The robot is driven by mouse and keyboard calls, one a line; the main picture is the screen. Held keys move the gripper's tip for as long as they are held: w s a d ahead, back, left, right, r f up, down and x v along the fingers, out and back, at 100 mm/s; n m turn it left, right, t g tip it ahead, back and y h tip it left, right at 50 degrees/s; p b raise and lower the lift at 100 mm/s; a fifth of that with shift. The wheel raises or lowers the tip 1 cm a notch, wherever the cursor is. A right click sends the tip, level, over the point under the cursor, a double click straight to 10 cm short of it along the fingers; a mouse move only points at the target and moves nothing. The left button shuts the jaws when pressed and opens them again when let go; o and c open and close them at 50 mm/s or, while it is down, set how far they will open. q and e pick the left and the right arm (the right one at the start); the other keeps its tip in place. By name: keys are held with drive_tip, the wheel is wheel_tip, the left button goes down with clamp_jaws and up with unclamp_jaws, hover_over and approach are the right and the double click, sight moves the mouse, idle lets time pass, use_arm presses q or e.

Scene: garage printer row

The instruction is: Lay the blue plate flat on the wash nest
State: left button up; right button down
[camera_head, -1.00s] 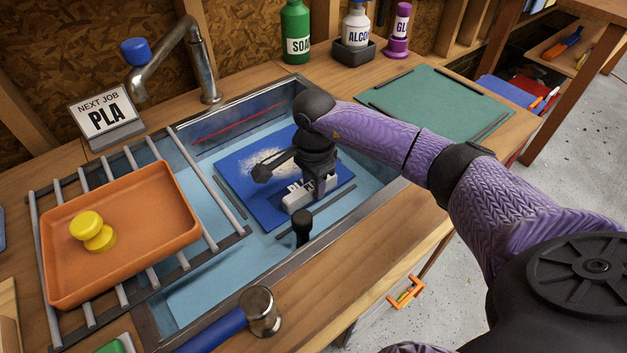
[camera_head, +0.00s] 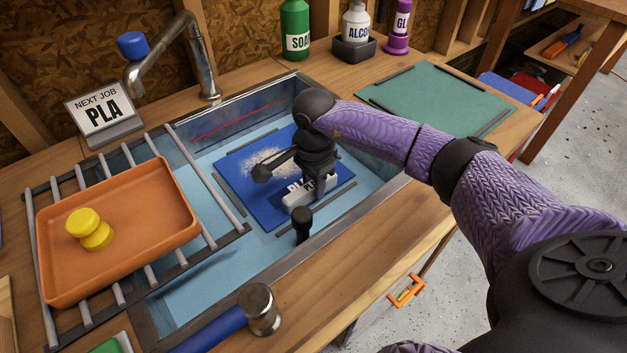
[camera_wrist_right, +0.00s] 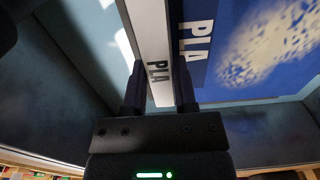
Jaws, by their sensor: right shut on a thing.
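The blue plate (camera_head: 240,178), with a white powdery patch, is down in the sink basin. It looks close to flat, lying between the dark rails of the wash nest (camera_head: 230,198); whether it touches the basin floor I cannot tell. My right gripper (camera_head: 313,185) is over the plate's near right part, shut on its pale PLA-labelled tab (camera_head: 297,199). In the right wrist view, the fingers (camera_wrist_right: 160,95) stand on both sides of the tab, with the blue plate (camera_wrist_right: 265,50) beside it. The arm hides part of the plate. My left gripper is not in view.
An orange tray (camera_head: 120,265) with yellow knobs sits on a rack over the basin's left side. A hammer (camera_head: 259,309) lies at the near edge. The faucet (camera_head: 203,70) and bottles are behind; a green mat (camera_head: 440,97) is right.

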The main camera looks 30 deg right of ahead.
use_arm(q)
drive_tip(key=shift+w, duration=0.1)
use_arm(e)
drive_tip(key=shift+c, duration=1.6)
unclamp_jaws()
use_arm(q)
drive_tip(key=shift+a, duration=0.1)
use_arm(e)
wheel_tip(320, 180, up, 9)
drive_tip(key=p, duration=0.3)
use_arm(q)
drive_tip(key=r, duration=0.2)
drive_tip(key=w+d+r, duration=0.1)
use_arm(e)
drive_tip(key=shift+r, duration=0.5)
